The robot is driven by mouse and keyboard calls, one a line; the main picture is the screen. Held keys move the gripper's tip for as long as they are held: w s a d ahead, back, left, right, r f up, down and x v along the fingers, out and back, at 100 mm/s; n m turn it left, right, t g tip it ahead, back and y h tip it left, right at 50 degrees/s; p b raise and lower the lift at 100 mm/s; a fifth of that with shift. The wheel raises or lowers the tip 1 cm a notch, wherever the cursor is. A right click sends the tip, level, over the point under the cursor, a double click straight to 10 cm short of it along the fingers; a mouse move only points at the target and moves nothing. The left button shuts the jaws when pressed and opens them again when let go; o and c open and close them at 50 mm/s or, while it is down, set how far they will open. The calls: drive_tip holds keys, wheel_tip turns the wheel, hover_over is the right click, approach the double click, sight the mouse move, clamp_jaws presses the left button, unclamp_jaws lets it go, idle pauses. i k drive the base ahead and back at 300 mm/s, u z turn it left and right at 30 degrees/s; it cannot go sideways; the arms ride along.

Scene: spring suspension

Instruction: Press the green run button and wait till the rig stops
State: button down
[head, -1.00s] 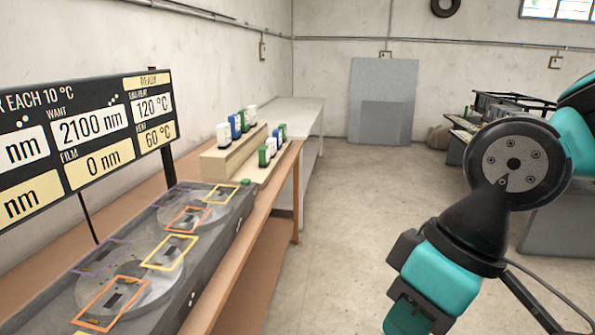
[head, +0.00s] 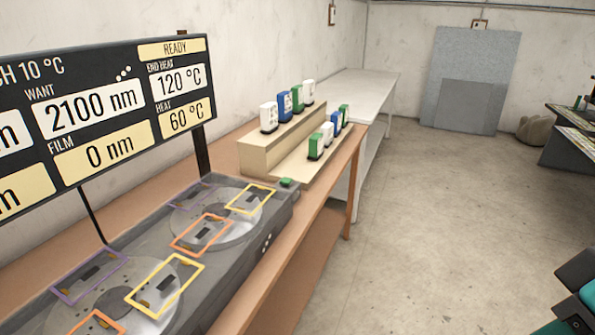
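The rig (head: 262,262) is a long grey box on the brown bench, with round metal discs and coloured rectangular frames on its top. A small green button (head: 287,182) sits at the rig's far right corner. The display board (head: 105,110) above the rig reads READY, WANT 2100 nm, FILM 0 nm, END HEAT 120 °C and HEAT 60 °C. Part of my teal and black arm shows at the lower right edge, well apart from the rig. My gripper's fingers are not in view.
A stepped beige rack (head: 256,157) with several white, blue and green containers stands just beyond the button. A white table (head: 355,90) and a grey panel (head: 470,75) are farther back. The floor (head: 430,220) right of the bench (head: 268,310) is clear.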

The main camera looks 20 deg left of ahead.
sight(285, 180)
drive_tip(key=u, duration=0.2)
drive_tip(key=i, duration=0.7)
drive_tip(key=u, duration=1.1)
drive_tip(key=i, duration=0.7)
drive_tip(key=u, duration=0.75)
